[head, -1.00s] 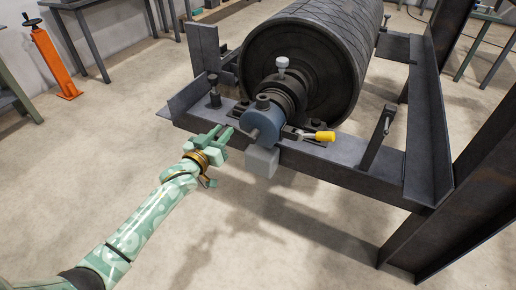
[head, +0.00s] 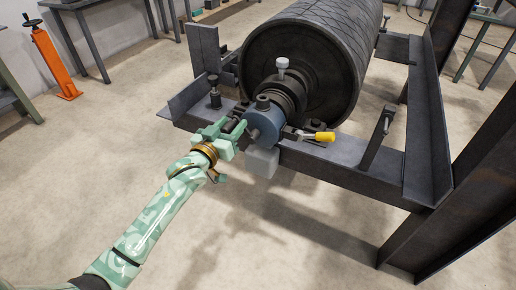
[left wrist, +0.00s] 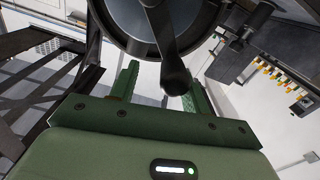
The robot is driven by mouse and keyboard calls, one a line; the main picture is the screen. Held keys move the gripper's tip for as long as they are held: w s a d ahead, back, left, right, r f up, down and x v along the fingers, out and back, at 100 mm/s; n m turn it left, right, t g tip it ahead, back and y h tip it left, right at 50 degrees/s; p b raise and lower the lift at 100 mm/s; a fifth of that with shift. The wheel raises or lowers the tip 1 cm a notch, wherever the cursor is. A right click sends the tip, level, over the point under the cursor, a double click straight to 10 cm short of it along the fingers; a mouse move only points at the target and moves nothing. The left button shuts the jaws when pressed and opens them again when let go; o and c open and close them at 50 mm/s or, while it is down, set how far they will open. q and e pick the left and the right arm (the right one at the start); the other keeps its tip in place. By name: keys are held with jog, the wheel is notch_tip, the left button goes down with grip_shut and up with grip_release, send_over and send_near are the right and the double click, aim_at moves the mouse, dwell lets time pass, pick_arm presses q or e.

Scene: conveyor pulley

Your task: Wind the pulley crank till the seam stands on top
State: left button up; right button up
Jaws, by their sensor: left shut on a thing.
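The large dark pulley (head: 305,60) lies in a steel frame, with a grooved surface and a dark round end face. I cannot make out its seam. A blue-grey hub housing (head: 265,128) sits at the near shaft end. My left gripper (head: 232,129) is at the left of this housing, shut on the crank handle. In the left wrist view, the dark crank arm (left wrist: 161,28) runs down to the handle (left wrist: 175,76), which lies between the two green fingers (left wrist: 160,88). The handle is mostly hidden by the gripper in the head view. My right gripper is not in view.
A steel beam (head: 345,163) runs in front of the pulley. A yellow-handled tool (head: 318,136) lies on it, right of the housing. Upright posts (head: 378,137) and clamps (head: 215,98) stand along the frame. An orange stand (head: 52,62) is far left. The near floor is clear.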

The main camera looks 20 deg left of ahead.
pick_arm(q)
jog(key=shift+o, duration=1.3)
jog(key=shift+d+f, duration=0.45)
jog(key=shift+w, duration=0.1)
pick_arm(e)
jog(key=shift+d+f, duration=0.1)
pick_arm(q)
jog(key=shift+s+a+r, duration=0.1)
jog(key=shift+s, duration=0.15)
jog(key=s+p, duration=0.4)
jog(key=s, duration=0.2)
jog(key=shift+s+a+p, duration=0.3)
jog(key=shift+s+p, duration=0.05)
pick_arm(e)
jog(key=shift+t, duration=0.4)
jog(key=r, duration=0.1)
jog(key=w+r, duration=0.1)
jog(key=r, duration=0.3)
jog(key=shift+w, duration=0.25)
